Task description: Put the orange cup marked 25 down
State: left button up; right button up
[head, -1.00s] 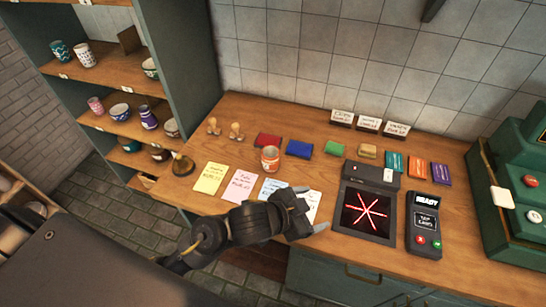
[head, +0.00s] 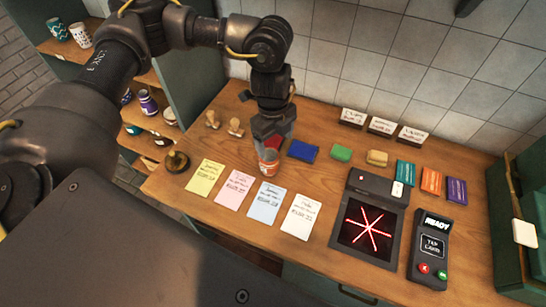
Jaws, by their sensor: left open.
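The orange and white cup (head: 269,163) stands upright on the wooden counter in the head view, between the red and blue folded cloths and behind the notes. A marking of 25 cannot be read on it. My left gripper (head: 272,140) points down right at the cup, with its open fingers at the cup's upper part. I cannot tell whether the fingers touch it. The gripper hides part of the red cloth (head: 273,142). My right gripper does not show.
Several paper notes lie in front of the cup, among them a pink note (head: 235,190). A blue cloth (head: 303,151) lies close on its right. Wooden stamps (head: 235,127) stand to its left. A scanner (head: 364,225) and card terminal (head: 431,250) stand further right.

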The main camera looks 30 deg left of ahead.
pick_arm(q)
jog(key=a, duration=0.2)
jog(key=p, duration=0.2)
send_near(269, 156)
jog(key=shift+s+d+f, duration=0.75)
jog(key=shift+s+d, duration=0.25)
jog(key=shift+s, duration=0.25)
jog(key=shift+n+y, duration=0.3)
notch_tip(269, 156, down, 4)
jog(key=p, duration=0.3)
jog(key=shift+w+a+f, duration=0.1)
jog(key=shift+a+f, duration=0.05)
jog(key=shift+f, duration=0.35)
jog(key=c, duration=1.3)
jog(key=shift+r, duration=0.1)
